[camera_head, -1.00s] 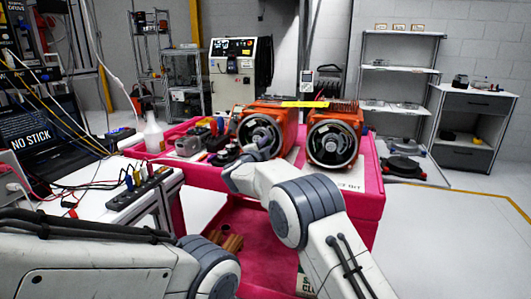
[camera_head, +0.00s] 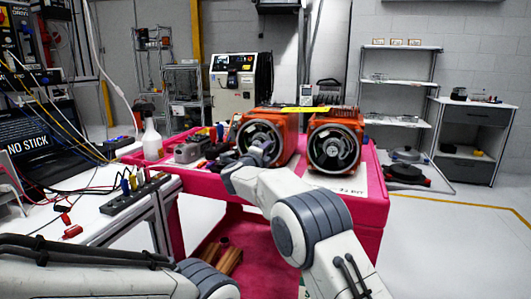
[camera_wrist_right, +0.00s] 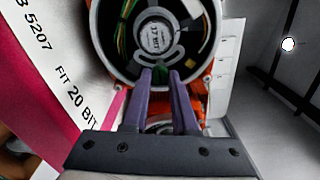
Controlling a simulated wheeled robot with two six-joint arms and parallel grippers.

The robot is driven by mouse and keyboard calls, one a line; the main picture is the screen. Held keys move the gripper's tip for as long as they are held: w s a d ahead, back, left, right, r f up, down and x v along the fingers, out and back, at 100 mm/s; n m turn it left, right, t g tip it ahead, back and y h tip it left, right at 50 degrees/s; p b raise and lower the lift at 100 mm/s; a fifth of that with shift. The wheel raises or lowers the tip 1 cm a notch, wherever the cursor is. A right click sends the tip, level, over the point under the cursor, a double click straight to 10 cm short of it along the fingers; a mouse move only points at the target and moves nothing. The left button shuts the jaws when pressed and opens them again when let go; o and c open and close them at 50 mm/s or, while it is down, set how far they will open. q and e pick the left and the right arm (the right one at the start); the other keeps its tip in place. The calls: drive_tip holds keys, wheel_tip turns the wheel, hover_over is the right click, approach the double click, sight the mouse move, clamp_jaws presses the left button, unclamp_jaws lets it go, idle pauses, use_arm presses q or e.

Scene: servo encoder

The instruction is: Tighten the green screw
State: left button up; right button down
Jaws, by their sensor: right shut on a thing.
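The green screw (camera_wrist_right: 160,74) sits below the round hub of an orange motor in the right wrist view, between the purple fingers of my right gripper (camera_wrist_right: 161,76). The gripper is shut on it. In the head view my right gripper (camera_head: 260,150) reaches the front of the left orange motor (camera_head: 284,122), and the screw is too small or hidden there. The motor has a dark round opening with coloured wires and a pale hub (camera_wrist_right: 155,36). My left arm shows at the lower left, but its gripper is outside the picture.
A second orange motor (camera_head: 334,143) stands close on the right on the pink cart (camera_head: 350,213). Small tools and a white spray bottle (camera_head: 152,139) are at the left. A white bench with cables and a power strip (camera_head: 136,193) is nearer.

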drive_tip(key=shift+f, duration=0.15)
drive_tip(key=c, duration=0.7)
unclamp_jaws()
drive_tip(key=shift+s+a, duration=0.1)
drive_tip(key=shift+s, duration=0.05)
drive_tip(key=v, duration=1)
drive_tip(key=shift+s+b, duration=0.1)
drive_tip(key=shift+b, duration=0.3)
